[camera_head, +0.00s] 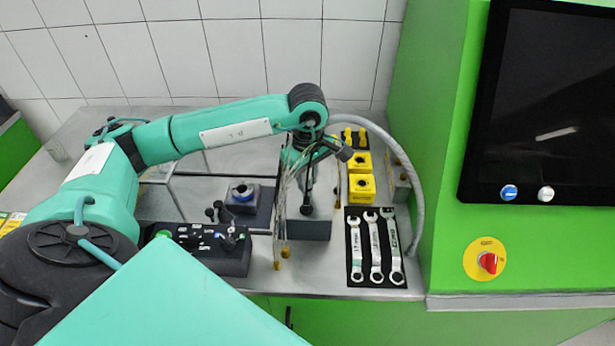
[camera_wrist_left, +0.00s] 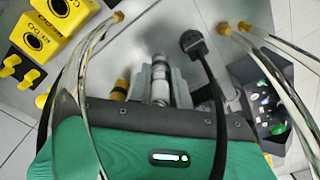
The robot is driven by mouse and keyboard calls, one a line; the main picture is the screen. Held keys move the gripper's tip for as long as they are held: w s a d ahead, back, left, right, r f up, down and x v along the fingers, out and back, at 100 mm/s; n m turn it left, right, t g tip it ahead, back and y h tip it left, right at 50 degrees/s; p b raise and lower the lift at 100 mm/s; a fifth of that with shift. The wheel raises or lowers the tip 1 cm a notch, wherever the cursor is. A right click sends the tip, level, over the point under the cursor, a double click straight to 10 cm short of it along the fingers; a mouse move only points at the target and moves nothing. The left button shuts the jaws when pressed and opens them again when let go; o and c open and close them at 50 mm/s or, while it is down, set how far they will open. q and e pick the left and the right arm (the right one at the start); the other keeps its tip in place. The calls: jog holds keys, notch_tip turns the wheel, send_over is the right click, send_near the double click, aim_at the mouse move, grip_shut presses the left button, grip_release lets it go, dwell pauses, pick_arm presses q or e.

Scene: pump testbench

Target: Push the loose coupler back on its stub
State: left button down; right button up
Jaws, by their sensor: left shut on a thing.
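My left gripper (camera_head: 308,170) reaches down over the bench from its bent arm; its fingertips are hard to make out in the head view. In the left wrist view its grey fingers (camera_wrist_left: 160,76) are shut on a small silvery cylindrical part, seemingly the coupler (camera_wrist_left: 159,90). A silvery cylindrical end also shows just beyond the fingertips; I cannot tell whether this is the stub or whether the parts touch. Clear hoses (camera_wrist_left: 86,55) with brass ends hang on both sides of the fingers. A black lead with a black plug (camera_wrist_left: 192,42) crosses to their right.
A grey block (camera_head: 308,229) stands below the gripper. Yellow blocks (camera_head: 362,187), a grey hose (camera_head: 400,152) and a black mat with several wrenches (camera_head: 374,240) lie right. A black control box (camera_head: 235,258) and a blue-ringed block (camera_head: 243,197) stand left.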

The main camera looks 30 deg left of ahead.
pick_arm(q)
jog(key=c, duration=1.2)
grip_release()
jog(key=shift+r, duration=0.1)
jog(key=shift+r+p, duration=1.3)
jog(key=shift+r, duration=2.1)
